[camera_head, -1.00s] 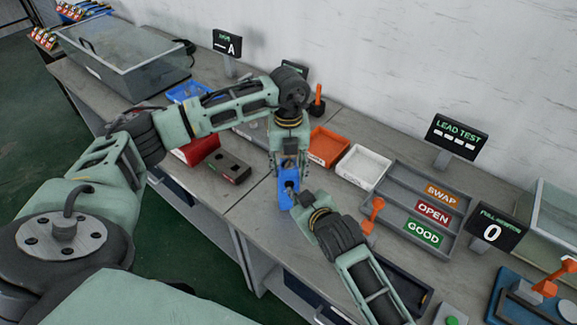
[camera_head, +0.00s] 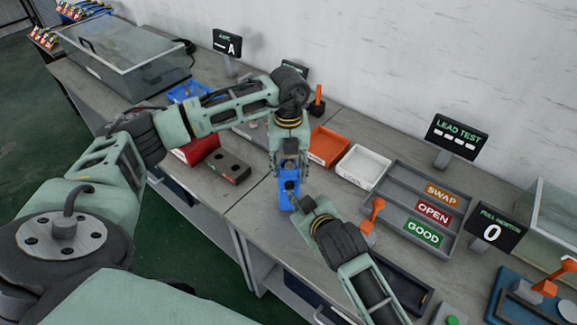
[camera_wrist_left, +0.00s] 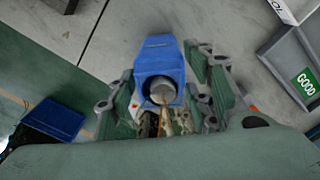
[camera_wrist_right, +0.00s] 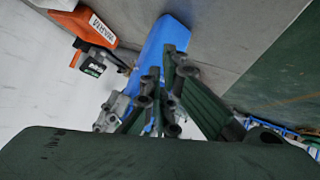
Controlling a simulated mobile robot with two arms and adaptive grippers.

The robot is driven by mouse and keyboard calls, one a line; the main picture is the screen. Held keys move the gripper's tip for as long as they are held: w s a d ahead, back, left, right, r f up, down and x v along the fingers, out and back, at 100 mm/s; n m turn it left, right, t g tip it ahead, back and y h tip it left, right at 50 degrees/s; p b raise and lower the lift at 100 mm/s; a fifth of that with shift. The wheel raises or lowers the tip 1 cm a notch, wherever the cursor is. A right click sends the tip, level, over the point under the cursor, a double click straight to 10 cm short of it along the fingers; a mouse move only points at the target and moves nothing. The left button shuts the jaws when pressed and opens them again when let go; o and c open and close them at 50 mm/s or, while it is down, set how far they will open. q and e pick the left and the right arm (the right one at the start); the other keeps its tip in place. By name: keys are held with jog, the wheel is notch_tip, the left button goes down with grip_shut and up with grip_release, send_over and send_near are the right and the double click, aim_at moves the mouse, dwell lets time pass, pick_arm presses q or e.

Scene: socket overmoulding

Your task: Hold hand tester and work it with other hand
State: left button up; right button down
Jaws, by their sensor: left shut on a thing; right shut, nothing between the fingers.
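The hand tester is a blue block-shaped device (camera_head: 288,190) with a dark round knob or socket on its face. My left gripper (camera_head: 289,160) is shut on its upper end and holds it over the table's front part. In the left wrist view the blue tester (camera_wrist_left: 160,58) sits between the fingers, with its round grey part facing the camera. My right gripper (camera_head: 305,206) is shut and empty, close beside the lower right end of the tester. The right wrist view shows the blue body (camera_wrist_right: 160,45) just beyond the right fingers (camera_wrist_right: 160,95); whether they touch is unclear.
An orange bin (camera_head: 328,146) and a white bin (camera_head: 363,166) stand behind the tester. A grey tray (camera_head: 395,185) with SWAP, OPEN and GOOD labels lies to the right. A LEAD TEST display (camera_head: 457,137) stands behind.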

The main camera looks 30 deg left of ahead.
jog(key=s+d, duration=0.3)
jog(key=s, duration=0.1)
jog(key=shift+d, duration=0.2)
dwell(0.3)
pick_arm(q)
jog(key=o, duration=1.2)
jog(key=shift+r, duration=0.15)
